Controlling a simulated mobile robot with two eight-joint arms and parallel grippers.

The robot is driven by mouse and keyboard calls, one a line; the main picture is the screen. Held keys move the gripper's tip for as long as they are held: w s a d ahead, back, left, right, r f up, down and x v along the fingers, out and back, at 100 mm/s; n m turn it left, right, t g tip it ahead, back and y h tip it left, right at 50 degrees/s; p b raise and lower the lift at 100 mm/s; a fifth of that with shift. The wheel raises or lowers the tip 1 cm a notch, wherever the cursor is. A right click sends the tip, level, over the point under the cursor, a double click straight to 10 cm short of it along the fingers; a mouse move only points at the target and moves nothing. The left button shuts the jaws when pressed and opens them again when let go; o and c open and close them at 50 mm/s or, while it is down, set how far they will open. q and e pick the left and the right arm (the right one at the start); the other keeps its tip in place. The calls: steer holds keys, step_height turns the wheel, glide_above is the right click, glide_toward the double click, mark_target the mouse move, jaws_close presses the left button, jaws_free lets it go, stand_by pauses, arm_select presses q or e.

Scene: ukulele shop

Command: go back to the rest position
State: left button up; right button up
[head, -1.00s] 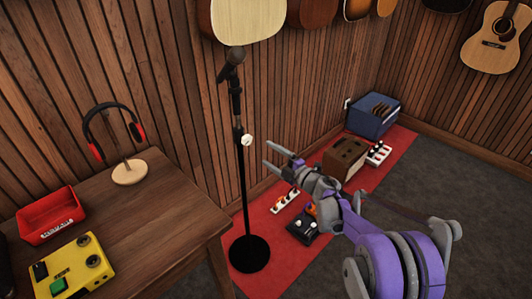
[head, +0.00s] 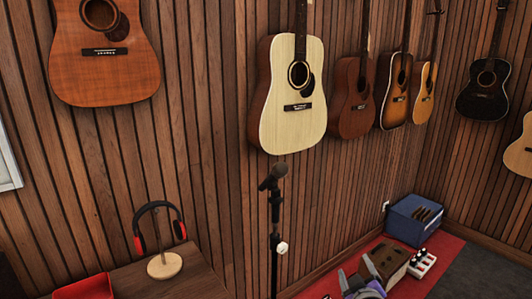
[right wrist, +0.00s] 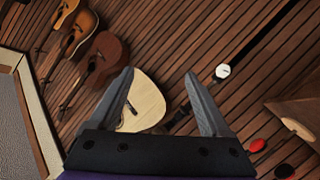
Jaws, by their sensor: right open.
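My right gripper (head: 358,281) shows at the bottom of the head view, low and right of the microphone stand. In the right wrist view its two fingers (right wrist: 160,105) are spread apart with nothing between them, so it is open and empty. The microphone stand (head: 275,240) stands upright in front of the wooden wall, apart from the gripper. My left gripper is in neither view.
A wooden table (head: 205,283) at lower left bears a headphone stand with headphones (head: 160,240) and a red tray (head: 85,289). Guitars (head: 292,95) hang on the wall. A blue crate (head: 414,221), a brown box (head: 388,262) and a white pedal (head: 421,263) sit at lower right.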

arm_select(q)
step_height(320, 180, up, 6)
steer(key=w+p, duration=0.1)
steer(key=p, duration=0.3)
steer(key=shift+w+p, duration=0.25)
steer(key=shift+p, duration=0.05)
arm_select(e)
steer(key=s+a+f+m+g, duration=0.1)
steer(key=s+f+m+g, duration=0.1)
steer(key=s, duration=0.7)
steer(key=s+a+f+m+g+y, duration=0.1)
steer(key=s+f+g, duration=0.3)
steer(key=s, duration=0.6)
steer(key=s+a+f+m+g+y, duration=0.1)
steer(key=s+a+f+m+g, duration=0.2)
steer(key=s, duration=0.7)
steer(key=shift+a+f+g, duration=0.25)
steer(key=shift+f+g, duration=0.05)
steer(key=shift+f, duration=0.1)
